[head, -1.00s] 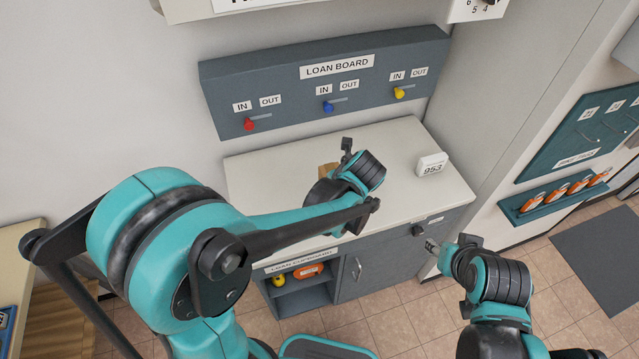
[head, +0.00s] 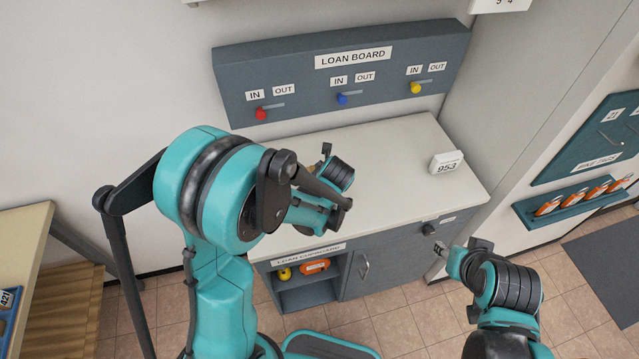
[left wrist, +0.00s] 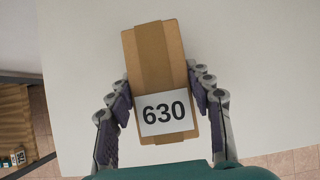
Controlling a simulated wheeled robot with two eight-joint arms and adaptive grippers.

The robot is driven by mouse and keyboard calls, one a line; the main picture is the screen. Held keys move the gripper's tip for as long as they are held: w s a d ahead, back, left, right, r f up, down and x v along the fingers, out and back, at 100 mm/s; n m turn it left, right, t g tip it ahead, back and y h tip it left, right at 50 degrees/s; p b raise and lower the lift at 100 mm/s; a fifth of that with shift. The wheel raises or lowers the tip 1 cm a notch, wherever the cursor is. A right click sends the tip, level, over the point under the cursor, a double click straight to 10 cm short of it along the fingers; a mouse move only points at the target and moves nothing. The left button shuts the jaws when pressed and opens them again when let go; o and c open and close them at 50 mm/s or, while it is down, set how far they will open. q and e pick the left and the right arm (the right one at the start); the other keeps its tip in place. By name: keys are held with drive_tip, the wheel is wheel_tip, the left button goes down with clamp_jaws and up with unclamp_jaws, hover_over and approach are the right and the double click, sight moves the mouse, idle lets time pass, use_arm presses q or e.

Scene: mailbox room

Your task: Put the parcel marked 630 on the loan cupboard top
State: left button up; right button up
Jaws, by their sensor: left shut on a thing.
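The parcel marked 630 (left wrist: 155,75) is a brown cardboard box with a white label, seen upright in the left wrist view. My left gripper (left wrist: 160,105) is shut on its two sides near the label end. In the head view my left gripper (head: 326,160) is over the left part of the white loan cupboard top (head: 400,165), and my arm hides nearly all of the parcel. Whether the parcel touches the top I cannot tell. My right gripper (head: 447,252) is in front of the cupboard's right side, away from the parcel; its jaw opening is unclear.
A white 953 sign (head: 446,163) stands at the right of the top. The loan board (head: 345,75) with red, blue and yellow knobs is on the wall behind. The top's middle and right are mostly clear. A wooden bench (head: 25,240) is at left.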

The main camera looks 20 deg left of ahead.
use_arm(q)
drive_tip(key=shift+f, duration=0.2)
drive_tip(key=o, duration=1.4)
drive_tip(key=shift+o, duration=0.2)
drive_tip(key=shift+r, duration=0.1)
